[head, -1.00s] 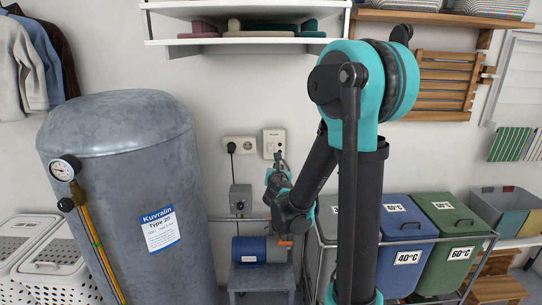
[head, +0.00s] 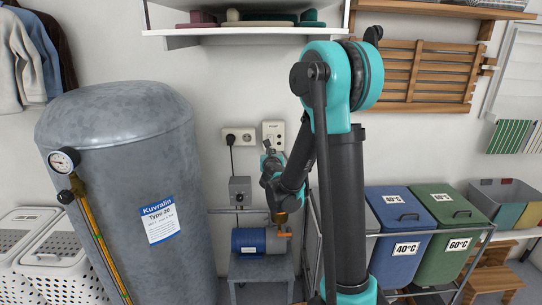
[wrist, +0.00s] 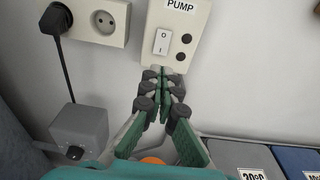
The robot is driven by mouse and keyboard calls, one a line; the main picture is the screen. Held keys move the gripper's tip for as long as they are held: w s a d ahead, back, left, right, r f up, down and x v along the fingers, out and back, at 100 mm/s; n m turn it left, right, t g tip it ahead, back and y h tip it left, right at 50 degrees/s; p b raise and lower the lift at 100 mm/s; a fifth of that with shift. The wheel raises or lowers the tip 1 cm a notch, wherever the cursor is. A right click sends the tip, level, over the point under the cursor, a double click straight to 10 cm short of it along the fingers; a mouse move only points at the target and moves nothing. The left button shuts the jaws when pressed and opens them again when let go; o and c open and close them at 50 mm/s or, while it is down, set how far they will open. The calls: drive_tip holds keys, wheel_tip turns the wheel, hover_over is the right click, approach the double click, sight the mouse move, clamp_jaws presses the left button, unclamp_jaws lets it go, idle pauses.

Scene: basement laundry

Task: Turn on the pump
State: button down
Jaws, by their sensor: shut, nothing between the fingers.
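The pump switch box (wrist: 181,16) is a cream wall plate labelled PUMP, with a white rocker switch (wrist: 162,41) marked O at the top and I at the bottom. Two dark round knobs or plugs sit right of the rocker. I cannot tell which side is pressed. My gripper (wrist: 164,73) is shut and empty, its tips just below the box's lower edge; contact is unclear. In the head view the box (head: 274,129) shows just above my gripper (head: 268,146). The pump (head: 249,241), with a blue motor, stands on a grey stand below.
A double socket (wrist: 97,20) with a black plug is left of the switch box. A grey control box (wrist: 79,132) is below it. A large grey tank (head: 120,190) stands left. Lidded laundry bins (head: 402,235) stand right. A shelf (head: 245,32) hangs above.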

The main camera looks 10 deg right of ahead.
drive_tip(key=w+f, duration=0.1)
drive_tip(key=w, duration=0.7)
drive_tip(key=shift+w+d, duration=0.15)
drive_tip(key=shift+d, duration=0.25)
drive_tip(key=shift+w, duration=0.1)
